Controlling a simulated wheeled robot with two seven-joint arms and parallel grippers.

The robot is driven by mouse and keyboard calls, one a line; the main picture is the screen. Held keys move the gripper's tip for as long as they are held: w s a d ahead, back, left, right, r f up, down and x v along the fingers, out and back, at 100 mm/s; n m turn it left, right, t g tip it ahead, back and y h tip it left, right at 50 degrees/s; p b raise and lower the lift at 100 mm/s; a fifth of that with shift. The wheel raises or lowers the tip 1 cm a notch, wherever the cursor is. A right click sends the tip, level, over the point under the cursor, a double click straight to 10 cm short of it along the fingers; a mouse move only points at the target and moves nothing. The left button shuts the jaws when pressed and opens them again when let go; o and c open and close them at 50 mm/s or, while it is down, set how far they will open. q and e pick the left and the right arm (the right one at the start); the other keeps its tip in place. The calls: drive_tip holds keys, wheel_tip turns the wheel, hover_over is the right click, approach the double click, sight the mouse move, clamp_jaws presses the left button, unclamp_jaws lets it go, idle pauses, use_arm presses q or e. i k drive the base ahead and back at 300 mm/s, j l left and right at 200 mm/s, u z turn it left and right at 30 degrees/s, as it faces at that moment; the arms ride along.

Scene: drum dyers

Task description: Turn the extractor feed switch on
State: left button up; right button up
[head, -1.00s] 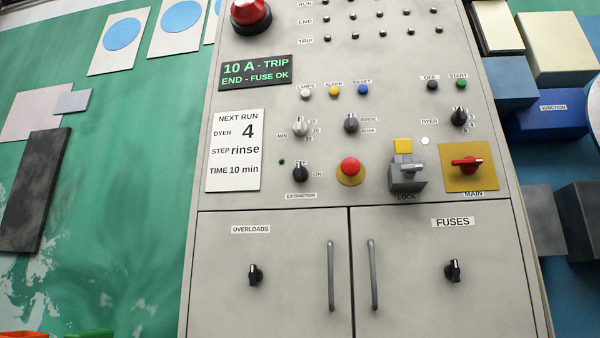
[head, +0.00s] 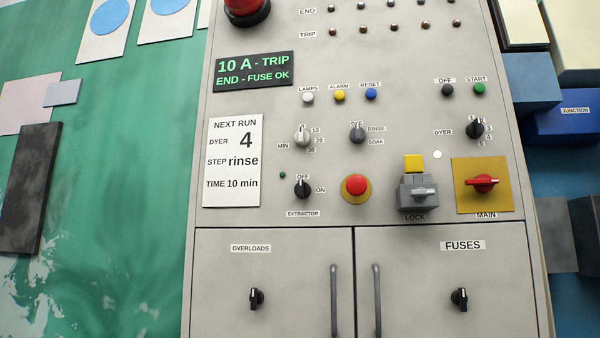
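The extractor switch (head: 303,188) is a black rotary knob low on the left of the grey panel, with OFF printed above it and ON to its right. Its pointer looks roughly upright, toward OFF. The EXTRACTOR label (head: 303,213) sits below it. A small dark green lamp (head: 283,175) is at its upper left and looks unlit. Neither of my grippers shows in the head view.
A red push button (head: 355,185) on a yellow disc is right of the switch. Further right are the grey lock (head: 419,193) and red main switch (head: 482,183). Two cabinet door handles (head: 334,300) stand out below. The space before the panel looks clear.

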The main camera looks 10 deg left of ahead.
sight(302, 189)
drive_tip(key=i+j, duration=0.6)
drive_tip(key=i, duration=0.2)
